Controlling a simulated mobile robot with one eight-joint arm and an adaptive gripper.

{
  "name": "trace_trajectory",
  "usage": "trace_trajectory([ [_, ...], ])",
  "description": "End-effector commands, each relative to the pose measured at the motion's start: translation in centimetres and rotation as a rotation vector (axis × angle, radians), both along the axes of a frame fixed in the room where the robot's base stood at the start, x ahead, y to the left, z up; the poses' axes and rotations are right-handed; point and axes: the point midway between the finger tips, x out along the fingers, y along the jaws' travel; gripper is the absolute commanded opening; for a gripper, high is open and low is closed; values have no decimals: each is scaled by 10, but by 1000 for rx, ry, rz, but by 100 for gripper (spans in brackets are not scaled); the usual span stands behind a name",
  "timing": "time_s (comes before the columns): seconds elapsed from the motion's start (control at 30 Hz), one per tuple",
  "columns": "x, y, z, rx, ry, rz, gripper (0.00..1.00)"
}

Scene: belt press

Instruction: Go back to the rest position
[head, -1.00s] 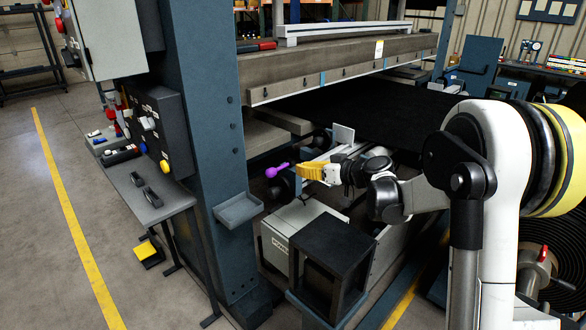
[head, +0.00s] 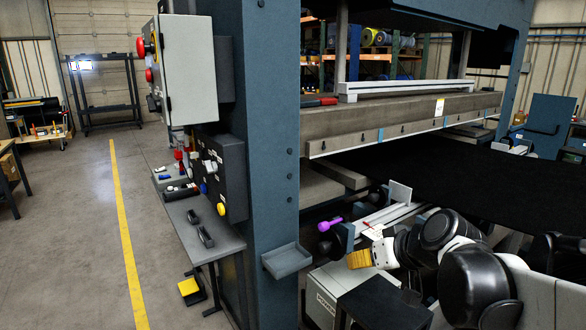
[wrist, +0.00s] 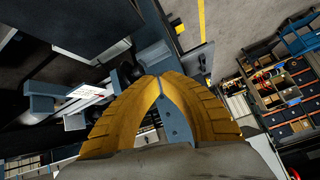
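My gripper (head: 359,259) has yellow fingers and shows at the lower right of the head view, just below and right of the purple-handled part (head: 329,224) of the press, apart from it. In the wrist view the two yellow fingers (wrist: 158,80) meet at their tips with nothing between them. A blue press column with bolt holes shows through the gap behind them. My white and black arm is folded low at the right of the head view.
A blue press column (head: 268,160) stands left of my gripper, with a small grey tray (head: 287,261) on it. A black stool-like stand (head: 385,305) is just below my arm. The black belt (head: 450,185) lies behind. Open floor with a yellow line (head: 126,230) is at left.

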Motion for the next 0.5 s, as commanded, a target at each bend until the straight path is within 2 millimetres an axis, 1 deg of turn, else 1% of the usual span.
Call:
trace_trajectory([
  [0.03,-26,1,-1,-23,28,-22,0],
  [0.07,-40,1,-3,-37,45,-41,0],
  [0.1,-59,-1,-6,-57,67,-66,0],
  [0.17,-87,-5,-11,-86,95,-106,0],
  [0.2,-105,-8,-16,-106,112,-134,0],
  [0.3,-144,-19,-27,-152,139,-200,0],
  [0.4,-172,-29,-38,-188,153,-258,0],
  [0.5,-190,-37,-46,-212,158,-297,0],
])
